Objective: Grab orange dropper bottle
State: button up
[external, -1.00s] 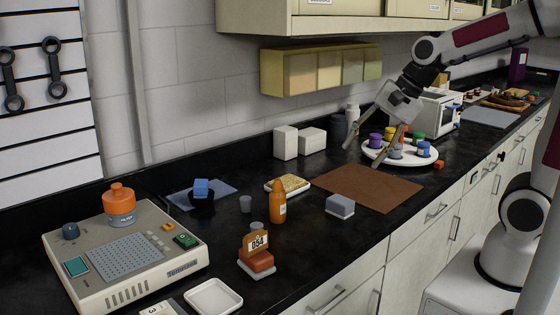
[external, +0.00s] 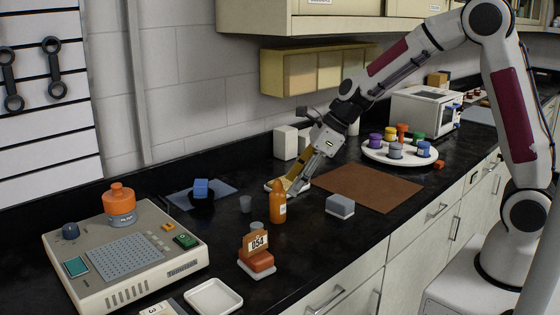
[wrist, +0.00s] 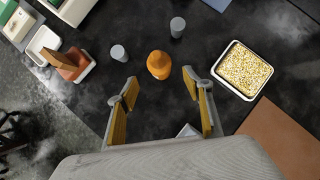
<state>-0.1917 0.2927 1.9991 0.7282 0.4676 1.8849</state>
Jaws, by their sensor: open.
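The orange dropper bottle (external: 278,207) stands upright on the black counter, with a white label on its side. In the wrist view the bottle (wrist: 159,65) shows from above, just ahead of the gap between my fingertips. My gripper (external: 292,187) is open and empty, reaching down from the right and close behind the bottle in the external view. In the wrist view its two yellow-padded fingers (wrist: 160,85) are spread wide, one on each side of the bottle's line, and do not appear to touch it.
A tray of grainy material (wrist: 242,69) lies right of the bottle in the wrist view. Small grey cups (wrist: 118,53) stand nearby.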

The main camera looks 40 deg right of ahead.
aim_at(278, 204)
jog(key=shift+w+a+f+m, duration=0.2)
jog(key=shift+w+f+m, duration=0.15)
jog(key=shift+f+m, duration=0.05)
jog(key=shift+f, duration=0.15)
jog(key=shift+x, duration=1.2)
jog(key=shift+x, duration=2.6)
jog(key=shift+s, duration=0.15)
jog(key=c, duration=1.2)
